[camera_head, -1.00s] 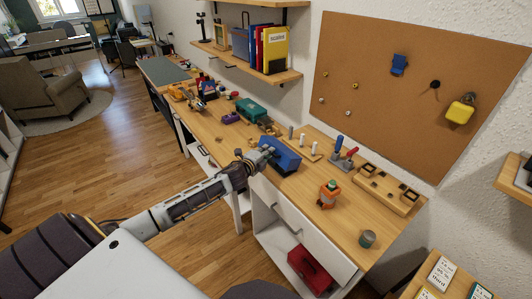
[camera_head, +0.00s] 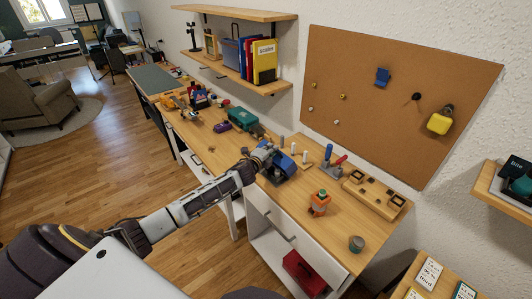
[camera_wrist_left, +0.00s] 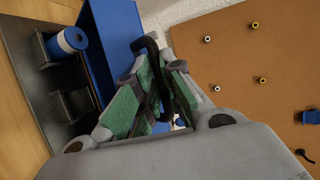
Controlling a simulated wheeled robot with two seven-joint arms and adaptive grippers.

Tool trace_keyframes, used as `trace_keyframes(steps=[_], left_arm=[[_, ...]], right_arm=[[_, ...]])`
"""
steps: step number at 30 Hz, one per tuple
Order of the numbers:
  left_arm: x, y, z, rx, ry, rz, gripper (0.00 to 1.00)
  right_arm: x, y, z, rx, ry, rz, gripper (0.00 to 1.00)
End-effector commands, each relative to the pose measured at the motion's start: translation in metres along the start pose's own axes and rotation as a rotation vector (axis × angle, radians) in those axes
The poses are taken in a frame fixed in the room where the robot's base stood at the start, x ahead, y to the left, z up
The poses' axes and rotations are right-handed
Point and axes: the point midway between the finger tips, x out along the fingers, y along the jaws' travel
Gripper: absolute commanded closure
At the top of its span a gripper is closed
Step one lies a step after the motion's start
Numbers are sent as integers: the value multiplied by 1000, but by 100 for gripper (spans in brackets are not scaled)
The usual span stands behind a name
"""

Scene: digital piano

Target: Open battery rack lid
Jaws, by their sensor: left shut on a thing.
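The battery rack (camera_head: 275,178) sits near the front edge of the wooden workbench in the head view, partly behind my left gripper. Its blue lid (camera_wrist_left: 112,45) stands raised, and the dark inside shows in the left wrist view. A blue and white battery (camera_wrist_left: 66,42) lies in one of the black holders (camera_wrist_left: 75,103). My left gripper (camera_head: 268,156) is at the lid. In the left wrist view its green-padded fingers (camera_wrist_left: 160,85) are closed around the lid's black handle (camera_wrist_left: 152,52). My right gripper is not in view.
An orange and green object (camera_head: 319,203), a small grey jar (camera_head: 356,243) and a wooden tray (camera_head: 375,195) stand to the right. Upright pegs (camera_head: 293,149) are behind the rack. A teal case (camera_head: 244,119) is to the left. A corkboard (camera_head: 395,100) hangs behind.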

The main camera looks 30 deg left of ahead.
Motion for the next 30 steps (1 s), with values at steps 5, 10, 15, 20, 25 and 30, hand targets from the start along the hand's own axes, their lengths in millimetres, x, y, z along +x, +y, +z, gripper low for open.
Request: trace_keyframes(steps=[5, 10, 15, 20, 25, 30], left_arm=[[15, -19, -4, 2, -1, -19, 100], [24, -22, -7, 2, -1, -22, 100], [28, -24, -8, 3, -1, -23, 100], [28, -25, -8, 4, -1, -24, 100], [28, -25, -8, 5, -1, -24, 100], [28, -25, -8, 5, -1, -25, 80]], right_arm=[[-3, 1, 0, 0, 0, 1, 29], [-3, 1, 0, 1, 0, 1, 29], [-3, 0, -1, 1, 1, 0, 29], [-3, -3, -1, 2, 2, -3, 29], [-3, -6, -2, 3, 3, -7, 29], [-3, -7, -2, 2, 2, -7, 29]])
